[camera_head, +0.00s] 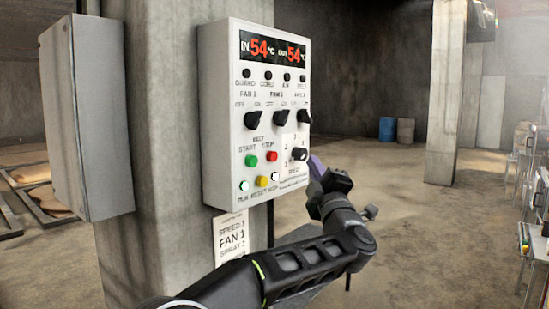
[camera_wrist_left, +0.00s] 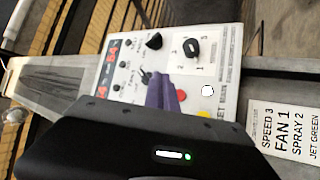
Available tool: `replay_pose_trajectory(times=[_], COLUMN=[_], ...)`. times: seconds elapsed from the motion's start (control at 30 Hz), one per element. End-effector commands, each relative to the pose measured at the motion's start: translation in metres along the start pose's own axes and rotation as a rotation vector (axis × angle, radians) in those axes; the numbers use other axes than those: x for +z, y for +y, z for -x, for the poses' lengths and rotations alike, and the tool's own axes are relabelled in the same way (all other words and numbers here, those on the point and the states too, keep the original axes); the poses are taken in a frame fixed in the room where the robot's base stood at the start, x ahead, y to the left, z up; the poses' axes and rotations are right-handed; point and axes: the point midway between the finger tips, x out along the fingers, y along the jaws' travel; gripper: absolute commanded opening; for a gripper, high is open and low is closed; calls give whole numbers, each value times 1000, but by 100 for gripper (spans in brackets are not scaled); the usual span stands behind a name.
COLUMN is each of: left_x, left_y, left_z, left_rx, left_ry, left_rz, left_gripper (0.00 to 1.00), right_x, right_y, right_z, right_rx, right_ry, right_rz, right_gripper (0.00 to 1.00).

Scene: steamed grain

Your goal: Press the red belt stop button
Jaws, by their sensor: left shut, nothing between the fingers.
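The red stop button (camera_head: 271,156) is on the white control panel (camera_head: 216,125), right of the green start button (camera_head: 251,161) and above a row of small round lights. In the left wrist view the red button (camera_wrist_left: 181,94) shows just beside the purple fingertips, partly close to their edge. My left gripper (camera_head: 317,166) is at the panel's right edge in the head view, near the speed knob (camera_head: 299,154). Its purple fingers (camera_wrist_left: 160,82) are shut, empty and point at the panel. I cannot tell the gap to the panel. My right gripper is not in view.
The panel hangs on a concrete pillar (camera_head: 165,120) beside a grey box (camera_head: 88,115). Black fan switches (camera_head: 252,119) stick out above the buttons. A paper sign (camera_head: 231,238) hangs below. Free floor lies to the right, with blue and brown barrels (camera_head: 388,129) far back.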

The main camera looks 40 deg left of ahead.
Motion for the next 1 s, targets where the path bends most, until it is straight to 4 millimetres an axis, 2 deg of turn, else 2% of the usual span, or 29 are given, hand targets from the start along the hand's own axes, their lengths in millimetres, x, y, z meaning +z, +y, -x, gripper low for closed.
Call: replay_pose_trajectory(times=[0.5,0.6,1.0], left_x=[-31,-36,-43], left_y=[-29,-36,-43], left_z=[-42,-48,-59], left_rx=[0,1,0], left_ry=[2,2,-1], left_rz=[-3,0,0], left_gripper=[0,0,0], right_x=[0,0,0], right_y=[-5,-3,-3], right_z=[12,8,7], right_rx=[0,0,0], right_ry=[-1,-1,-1], right_rz=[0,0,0], right_gripper=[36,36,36])
